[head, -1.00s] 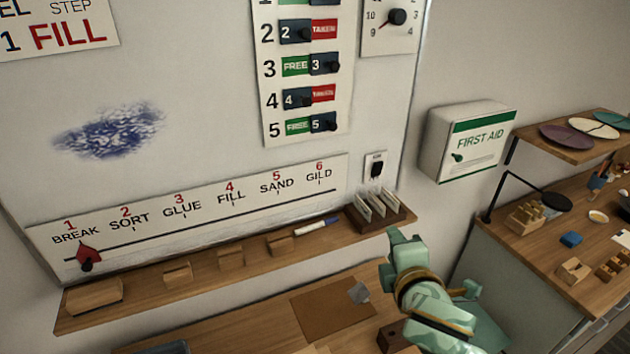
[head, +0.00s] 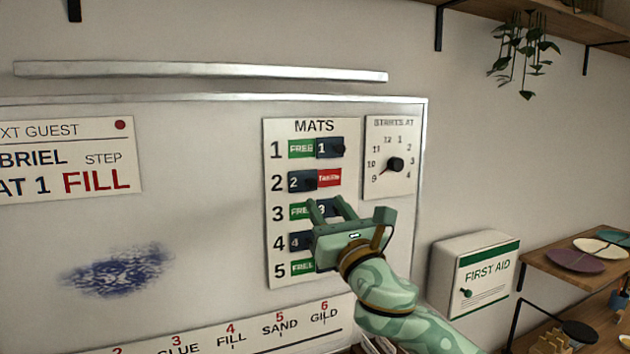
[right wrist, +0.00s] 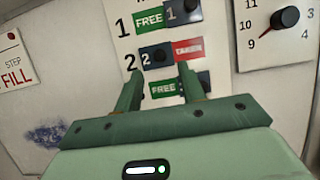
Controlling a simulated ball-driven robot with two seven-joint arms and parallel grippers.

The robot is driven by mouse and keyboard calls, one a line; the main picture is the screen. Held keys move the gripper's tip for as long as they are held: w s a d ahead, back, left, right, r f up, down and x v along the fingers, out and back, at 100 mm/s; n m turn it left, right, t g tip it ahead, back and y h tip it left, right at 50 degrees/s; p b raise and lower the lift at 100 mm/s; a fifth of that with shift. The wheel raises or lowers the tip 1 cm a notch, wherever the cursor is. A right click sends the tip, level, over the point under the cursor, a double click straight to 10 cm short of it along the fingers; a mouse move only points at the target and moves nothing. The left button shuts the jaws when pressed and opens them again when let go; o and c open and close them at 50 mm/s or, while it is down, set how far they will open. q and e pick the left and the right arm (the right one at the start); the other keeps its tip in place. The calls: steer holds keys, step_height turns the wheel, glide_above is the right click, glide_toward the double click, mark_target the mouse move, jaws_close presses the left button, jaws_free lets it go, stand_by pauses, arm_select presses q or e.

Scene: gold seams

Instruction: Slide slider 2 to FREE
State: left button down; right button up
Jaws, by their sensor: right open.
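The MATS board (head: 272,150) hangs on the whiteboard with several numbered rows. Slider 2 (head: 300,181), a dark plate with a dark knob, sits at the left of its row, with the red TAKEN label (head: 329,178) showing to its right. Slider 2 also shows in the right wrist view (right wrist: 150,56). My right gripper (head: 325,202) is open and empty, in front of row 3, its fingers pointing up toward row 2. In the right wrist view its fingertips (right wrist: 159,70) appear just below slider 2, on either side of the knob. My left gripper is out of view.
Slider 1 (head: 327,148) sits at the right with FREE showing; slider 3 (head: 328,208) is also at the right, partly hidden by my gripper. A dial (head: 391,185) is right of the board. A first-aid box (head: 475,275) hangs lower right.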

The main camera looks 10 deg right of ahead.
mark_target(314, 185)
steer(key=p+x, duration=0.1)
steer(key=x, duration=0.5)
steer(key=shift+w+a+r, duration=0.1)
steer(key=shift+w, duration=0.3)
jaws_close()
steer(key=d, duration=0.3)
steer(key=w+d+p, duration=0.1)
steer(key=d, duration=0.2)
steer(key=shift+w+d, duration=0.1)
steer(key=shift+d, duration=0.1)
steer(key=shift+a, duration=0.15)
steer(key=shift+c, duration=1.1)
jaws_free()
steer(key=shift+o, duration=1.1)
steer(key=shift+d, duration=0.3)
